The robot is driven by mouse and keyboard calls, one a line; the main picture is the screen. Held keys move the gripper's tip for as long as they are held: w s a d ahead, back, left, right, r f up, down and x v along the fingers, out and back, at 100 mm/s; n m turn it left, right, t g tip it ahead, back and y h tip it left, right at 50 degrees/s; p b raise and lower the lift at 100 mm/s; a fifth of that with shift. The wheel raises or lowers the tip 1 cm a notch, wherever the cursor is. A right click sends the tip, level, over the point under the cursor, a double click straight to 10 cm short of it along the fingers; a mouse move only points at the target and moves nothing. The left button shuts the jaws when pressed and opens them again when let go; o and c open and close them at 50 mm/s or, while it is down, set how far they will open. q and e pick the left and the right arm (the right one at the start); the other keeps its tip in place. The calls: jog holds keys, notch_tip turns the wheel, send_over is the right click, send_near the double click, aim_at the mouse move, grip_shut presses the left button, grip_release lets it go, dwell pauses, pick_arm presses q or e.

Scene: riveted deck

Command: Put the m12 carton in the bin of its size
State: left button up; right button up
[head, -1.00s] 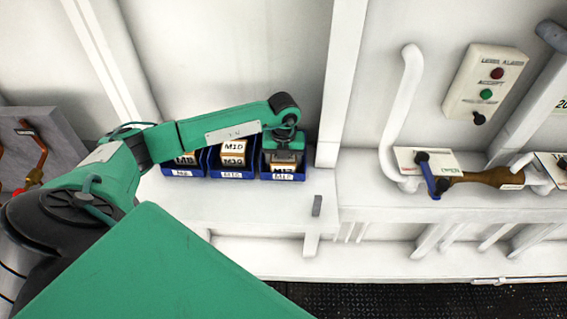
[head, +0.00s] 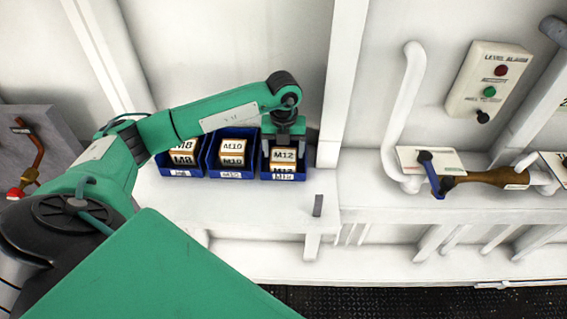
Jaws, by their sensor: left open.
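The M12 carton (head: 284,155), white with a tan edge, sits in the right-hand blue bin (head: 283,176), whose front label appears to read M12. Another carton's M12 label shows just below it, partly hidden by the bin front. My left gripper (head: 284,139) is open, pointing down just above the carton's upper edge. I cannot tell whether the fingers still touch it. My right gripper is not in view.
The middle blue bin (head: 230,175) holds M10 cartons (head: 232,153). The left blue bin (head: 181,173) holds M8 cartons (head: 184,152). The bins stand side by side on a white shelf (head: 250,204) against the wall. A level alarm box (head: 489,83) is on the wall at right.

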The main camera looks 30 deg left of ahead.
aim_at(284, 155)
pick_arm(q)
notch_tip(284, 155, up, 6)
jog(key=shift+f+b, duration=0.1)
jog(key=shift+b, duration=0.95)
jog(key=shift+r, duration=0.7)
